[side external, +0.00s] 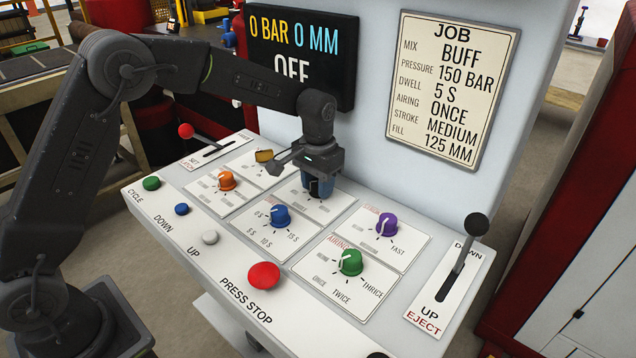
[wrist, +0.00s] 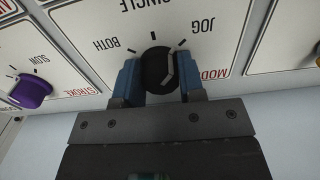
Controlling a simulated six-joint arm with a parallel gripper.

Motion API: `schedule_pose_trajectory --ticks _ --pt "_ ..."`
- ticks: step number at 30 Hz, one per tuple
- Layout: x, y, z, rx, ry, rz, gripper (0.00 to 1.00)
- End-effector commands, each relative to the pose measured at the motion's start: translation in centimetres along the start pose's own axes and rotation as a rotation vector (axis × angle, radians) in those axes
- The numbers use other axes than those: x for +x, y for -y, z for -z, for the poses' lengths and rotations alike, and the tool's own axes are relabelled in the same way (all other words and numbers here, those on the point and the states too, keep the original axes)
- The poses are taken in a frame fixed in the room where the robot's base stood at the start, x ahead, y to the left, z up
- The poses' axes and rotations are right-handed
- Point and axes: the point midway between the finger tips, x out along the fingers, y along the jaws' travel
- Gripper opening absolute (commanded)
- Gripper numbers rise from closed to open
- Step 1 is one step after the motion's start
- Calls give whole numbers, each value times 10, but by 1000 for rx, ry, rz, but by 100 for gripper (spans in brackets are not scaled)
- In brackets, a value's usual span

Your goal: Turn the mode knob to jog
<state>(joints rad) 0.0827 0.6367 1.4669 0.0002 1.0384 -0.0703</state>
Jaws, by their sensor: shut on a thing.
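The mode knob (wrist: 157,70) is black and sits between the blue fingers of my gripper (wrist: 161,82) in the wrist view. The gripper is shut on it, with one finger on each side. A pale line shows on the knob's right side; which mark it points at is hard to tell. The labels BOTH, SINGLE and JOG appear upside down around it, with JOG (wrist: 203,25) at upper right. In the side view my gripper (side external: 318,187) points down at the panel's back row and hides the knob.
Nearby knobs are purple (side external: 386,225), blue (side external: 281,217), green (side external: 351,262) and orange (side external: 226,181). A black-handled lever (side external: 463,255) stands at right, a red-balled lever (side external: 187,131) at left. The display (side external: 300,50) behind my arm reads 0 BAR 0 MM, OFF.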

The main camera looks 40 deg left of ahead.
Motion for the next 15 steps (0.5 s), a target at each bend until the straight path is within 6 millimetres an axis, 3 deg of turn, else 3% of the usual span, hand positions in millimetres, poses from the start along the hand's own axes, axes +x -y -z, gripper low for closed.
schedule_pose_trajectory --ticks 15 --pt "-1 1 0 194 -1 -1 13"
